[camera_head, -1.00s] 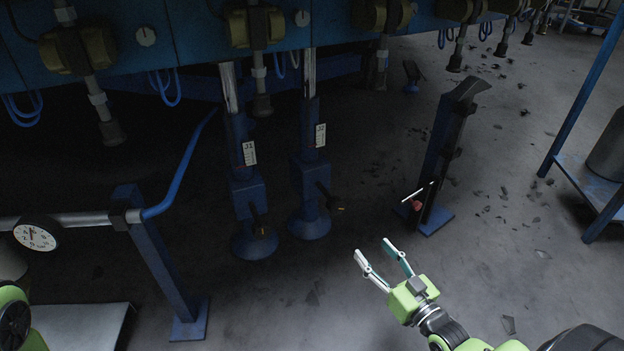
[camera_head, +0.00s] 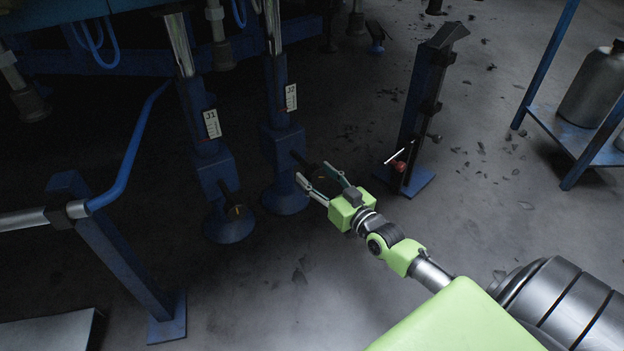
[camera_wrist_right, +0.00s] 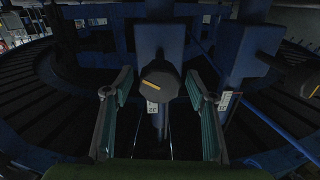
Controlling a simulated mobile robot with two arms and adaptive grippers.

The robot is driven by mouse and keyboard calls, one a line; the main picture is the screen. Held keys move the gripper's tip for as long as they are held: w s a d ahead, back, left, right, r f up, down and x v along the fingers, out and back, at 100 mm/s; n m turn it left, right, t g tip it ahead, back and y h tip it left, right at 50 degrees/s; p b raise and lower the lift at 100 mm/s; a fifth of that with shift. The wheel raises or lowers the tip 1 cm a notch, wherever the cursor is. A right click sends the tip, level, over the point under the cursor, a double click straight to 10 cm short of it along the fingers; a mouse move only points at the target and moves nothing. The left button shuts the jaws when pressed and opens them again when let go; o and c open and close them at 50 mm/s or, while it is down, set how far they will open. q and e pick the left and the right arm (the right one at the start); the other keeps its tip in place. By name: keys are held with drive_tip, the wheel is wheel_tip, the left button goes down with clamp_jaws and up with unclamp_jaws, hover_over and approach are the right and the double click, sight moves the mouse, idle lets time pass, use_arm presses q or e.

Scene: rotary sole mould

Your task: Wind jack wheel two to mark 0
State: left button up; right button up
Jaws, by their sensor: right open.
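Jack two (camera_head: 284,140) is a blue post with a round foot and a white scale plate (camera_head: 291,97) marked J2. Its dark wheel (camera_wrist_right: 160,82) carries an orange stripe and sits centred between my right fingers in the right wrist view, with a gap on each side. My right gripper (camera_head: 313,172) is open at this wheel and partly covers it in the head view. I cannot tell whether the fingertips reach past its front face. The scale's reading is too small to make out. My left gripper is not in view.
Jack one (camera_head: 211,175), with plate J1 (camera_head: 211,123) and its own wheel (camera_head: 233,208), stands just left. A blue railing post (camera_head: 115,245) is at the front left. A dark blue stand (camera_head: 423,110) rises to the right. A shelf (camera_head: 575,145) holds a grey cylinder (camera_head: 590,90).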

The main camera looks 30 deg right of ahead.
drive_tip(key=shift+w+b, duration=0.35)
drive_tip(key=shift+w, duration=0.75)
